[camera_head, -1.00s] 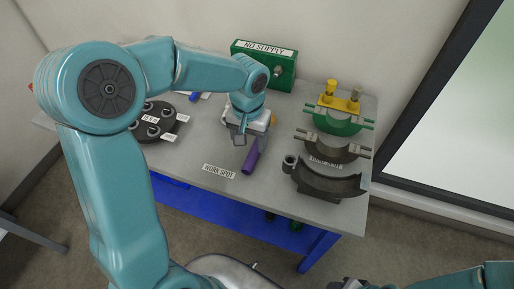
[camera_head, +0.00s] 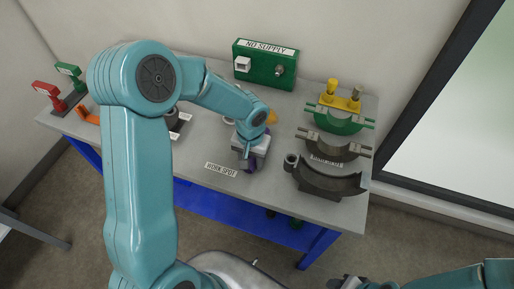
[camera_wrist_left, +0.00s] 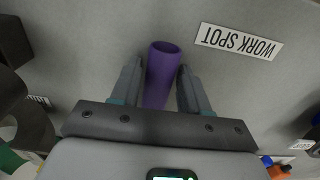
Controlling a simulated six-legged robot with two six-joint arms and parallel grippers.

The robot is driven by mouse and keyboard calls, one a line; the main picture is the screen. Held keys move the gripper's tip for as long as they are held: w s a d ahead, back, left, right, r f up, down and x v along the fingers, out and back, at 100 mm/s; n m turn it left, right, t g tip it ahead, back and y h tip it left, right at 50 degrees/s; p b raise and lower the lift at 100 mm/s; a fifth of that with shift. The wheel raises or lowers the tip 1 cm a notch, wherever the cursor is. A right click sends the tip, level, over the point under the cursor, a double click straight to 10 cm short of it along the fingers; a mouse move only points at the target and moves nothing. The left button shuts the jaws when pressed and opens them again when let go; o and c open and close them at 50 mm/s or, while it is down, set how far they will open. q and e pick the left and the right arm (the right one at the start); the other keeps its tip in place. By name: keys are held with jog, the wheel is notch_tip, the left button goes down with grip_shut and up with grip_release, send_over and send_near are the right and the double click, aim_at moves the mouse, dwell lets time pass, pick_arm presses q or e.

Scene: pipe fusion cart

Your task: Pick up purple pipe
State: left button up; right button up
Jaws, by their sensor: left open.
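My left gripper (camera_head: 245,166) is open over the pipe. In the left wrist view its two fingers (camera_wrist_left: 159,80) stand on either side of the pipe, with a gap between each finger and the pipe. My right gripper (camera_head: 346,283) is partly in view at the bottom edge, too cut off to judge.
The "WORK SPOT" label (camera_head: 220,169) lies left of the gripper on the grey table (camera_head: 205,185). Curved dark clamps (camera_head: 328,182) and a green clamp with yellow top (camera_head: 337,120) stand to the right. A green "NO SUPPLY" box (camera_head: 265,68) stands behind.

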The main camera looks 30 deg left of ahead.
pick_arm(q)
grip_shut()
jog(key=c, duration=0.7)
grip_release()
